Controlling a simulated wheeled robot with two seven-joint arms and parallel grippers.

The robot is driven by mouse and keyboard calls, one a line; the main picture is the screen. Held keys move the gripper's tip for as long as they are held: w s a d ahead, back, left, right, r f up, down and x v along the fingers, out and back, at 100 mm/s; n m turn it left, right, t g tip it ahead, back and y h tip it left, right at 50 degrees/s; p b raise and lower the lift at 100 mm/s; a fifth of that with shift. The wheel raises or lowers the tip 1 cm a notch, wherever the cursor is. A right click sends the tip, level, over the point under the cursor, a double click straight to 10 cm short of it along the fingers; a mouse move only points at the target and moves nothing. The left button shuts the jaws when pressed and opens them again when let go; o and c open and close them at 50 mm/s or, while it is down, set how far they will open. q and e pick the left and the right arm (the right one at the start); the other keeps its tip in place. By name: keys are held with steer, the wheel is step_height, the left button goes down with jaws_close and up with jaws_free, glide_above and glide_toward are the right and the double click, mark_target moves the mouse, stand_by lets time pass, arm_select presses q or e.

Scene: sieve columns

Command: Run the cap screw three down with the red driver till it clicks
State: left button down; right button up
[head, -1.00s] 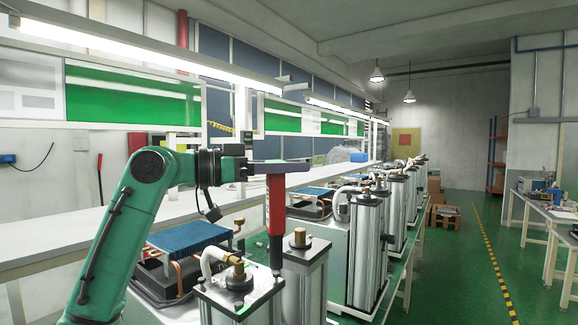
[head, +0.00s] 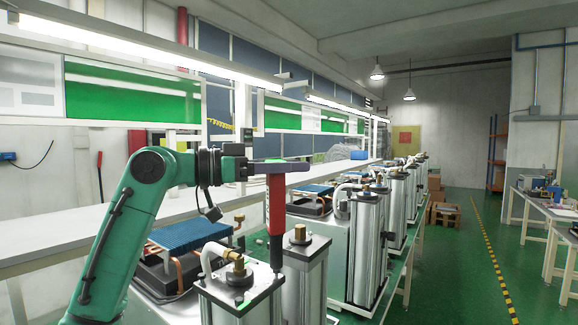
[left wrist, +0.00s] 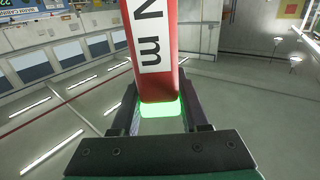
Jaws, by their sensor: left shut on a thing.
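My left gripper (head: 272,166) is shut on the red driver (head: 275,205), which hangs upright below the jaws. The driver's thin dark tip points down at the back right corner of the nearest silver column's top plate (head: 238,298). The cap screw under the tip is too small and covered to make out, so I cannot tell how deep it sits. My right gripper is not in view.
A brass fitting with a white hose (head: 237,265) rises from the same top plate, left of the tip. A second column with a brass cap (head: 300,233) stands close on the right. More columns line the bench behind. Blue finned blocks (head: 190,237) sit at the left.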

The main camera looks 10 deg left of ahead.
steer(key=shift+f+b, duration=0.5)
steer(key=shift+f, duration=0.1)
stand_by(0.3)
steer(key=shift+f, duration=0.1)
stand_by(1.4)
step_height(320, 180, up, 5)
steer(key=p, duration=0.4)
steer(key=shift+p, duration=0.3)
stand_by(2.3)
